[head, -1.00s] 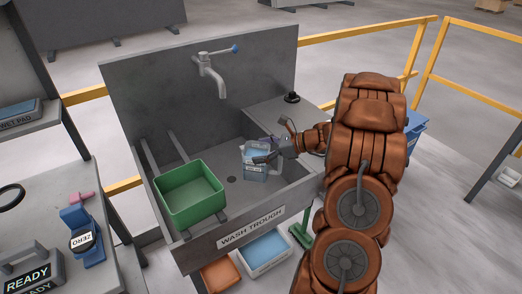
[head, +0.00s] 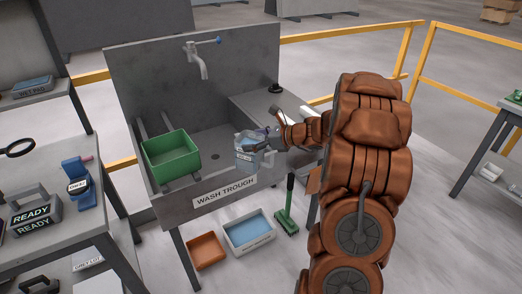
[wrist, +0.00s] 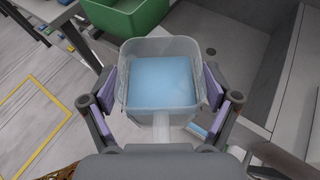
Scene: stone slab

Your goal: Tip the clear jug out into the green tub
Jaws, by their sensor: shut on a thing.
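The clear jug (head: 246,150) is upright and holds light blue liquid; the wrist view looks down into it (wrist: 160,82). My gripper (head: 262,146) is shut on the jug, with purple-padded fingers on both sides of it in the wrist view (wrist: 165,100). The green tub (head: 171,155) sits at the left side of the wash trough and its visible inside looks empty. The jug is to the right of the tub, apart from it. In the wrist view the tub (wrist: 125,18) shows beyond the jug. Whether the jug touches the trough is unclear.
The grey wash trough (head: 268,176) has a tap (head: 198,60) above it and a drain hole in its floor. An orange bin (head: 206,250) and a white bin with blue contents (head: 249,230) are on the floor below. A bench (head: 60,232) stands at the left.

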